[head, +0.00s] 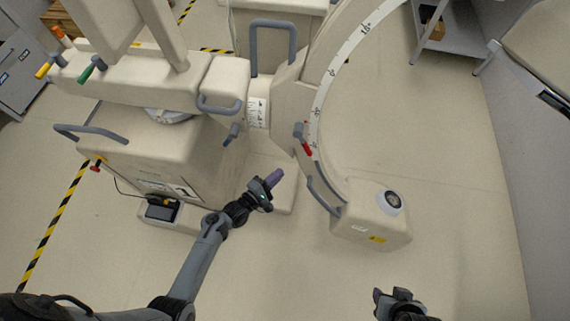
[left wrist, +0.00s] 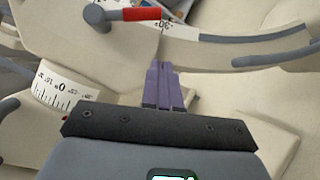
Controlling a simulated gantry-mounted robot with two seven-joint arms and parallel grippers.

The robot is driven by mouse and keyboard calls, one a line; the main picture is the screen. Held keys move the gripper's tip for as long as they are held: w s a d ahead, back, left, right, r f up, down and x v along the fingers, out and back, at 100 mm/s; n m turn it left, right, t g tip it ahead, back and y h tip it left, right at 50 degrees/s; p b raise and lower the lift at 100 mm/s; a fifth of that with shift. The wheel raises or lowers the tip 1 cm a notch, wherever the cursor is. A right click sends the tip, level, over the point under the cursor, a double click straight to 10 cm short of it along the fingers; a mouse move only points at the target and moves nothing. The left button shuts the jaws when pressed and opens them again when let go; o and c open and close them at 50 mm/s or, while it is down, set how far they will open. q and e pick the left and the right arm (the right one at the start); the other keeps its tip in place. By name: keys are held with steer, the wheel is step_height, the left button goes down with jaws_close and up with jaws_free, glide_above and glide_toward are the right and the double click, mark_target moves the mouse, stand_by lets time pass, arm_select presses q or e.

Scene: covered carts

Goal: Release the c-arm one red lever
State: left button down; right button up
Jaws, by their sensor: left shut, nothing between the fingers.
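The red lever (head: 307,149) sits on the side of the C-arm's curved, scale-marked arc (head: 322,95), with a grey pivot above its red tip. In the left wrist view, the red lever (left wrist: 141,14) is at the top, left of centre, beyond my fingers. My left gripper (head: 274,178) is below and left of the lever, apart from it. Its purple fingers (left wrist: 163,70) are together with nothing between them. My right gripper (head: 390,295) is at the bottom edge, far from the lever; its fingers are too unclear to judge.
A blue-grey lever (head: 231,134) is left of the arc. Green (head: 92,70) and yellow (head: 45,70) levers are at upper left. Grey handles (head: 325,196) stick out from the C-arm. A cream housing (head: 370,218) is at the arc's lower end. Open floor lies in front.

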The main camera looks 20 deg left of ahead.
arm_select(q)
steer(key=v, duration=0.3)
steer(key=shift+s+a+f, duration=0.1)
steer(key=shift+s+f, duration=0.05)
stand_by(0.4)
